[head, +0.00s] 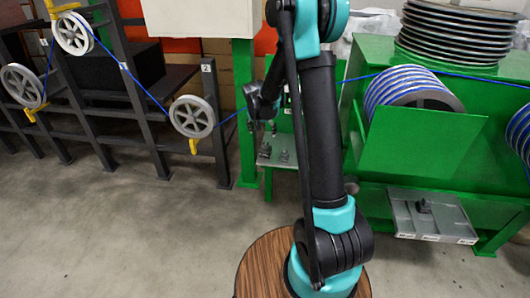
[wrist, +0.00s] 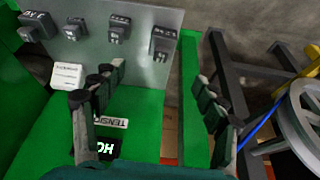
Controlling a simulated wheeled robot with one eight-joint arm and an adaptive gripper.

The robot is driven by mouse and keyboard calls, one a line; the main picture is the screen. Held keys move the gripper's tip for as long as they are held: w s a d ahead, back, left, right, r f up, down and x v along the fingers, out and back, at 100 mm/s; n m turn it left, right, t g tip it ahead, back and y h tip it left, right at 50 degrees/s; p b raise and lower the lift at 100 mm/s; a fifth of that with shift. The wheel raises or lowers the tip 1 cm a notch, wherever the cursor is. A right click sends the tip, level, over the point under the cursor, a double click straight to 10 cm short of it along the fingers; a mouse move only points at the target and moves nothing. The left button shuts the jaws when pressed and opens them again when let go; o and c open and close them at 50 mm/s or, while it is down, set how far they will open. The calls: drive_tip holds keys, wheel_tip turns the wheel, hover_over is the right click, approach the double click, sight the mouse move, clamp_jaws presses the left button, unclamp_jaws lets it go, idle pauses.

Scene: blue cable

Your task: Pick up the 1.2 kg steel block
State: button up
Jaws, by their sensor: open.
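Several dark grey blocks stand on a grey metal plate (wrist: 88,52) in the wrist view. One is at the far left (wrist: 38,26), one at left-centre (wrist: 75,28), one at the centre (wrist: 119,30) and one at the right (wrist: 163,42). Their small labels are too blurred to tell which is the 1.2 kg steel block. My gripper (wrist: 160,78) is open, its fingers spread left and right, with nothing between them. The blocks lie beyond the fingertips, apart from them. In the head view, dark blocks (head: 284,156) show small on the green stand, beside my arm.
A white labelled piece (wrist: 68,76) and a TENSION label (wrist: 110,122) lie near the left finger. A green post (wrist: 192,100) and a blue cable (wrist: 256,130) by a grey pulley (wrist: 305,115) are at right. Green cable machinery (head: 440,130) stands right in the head view.

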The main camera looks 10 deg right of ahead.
sight(265, 147)
drive_tip(key=x, duration=1.2)
drive_tip(key=shift+w+f, duration=0.3)
drive_tip(key=shift+w, duration=0.05)
drive_tip(key=shift+w+x, duration=0.1)
drive_tip(key=shift+x, duration=1.2)
drive_tip(key=shift+w+x, duration=0.15)
drive_tip(key=shift+x, duration=1.15)
drive_tip(key=shift+a+r, duration=0.1)
clamp_jaws()
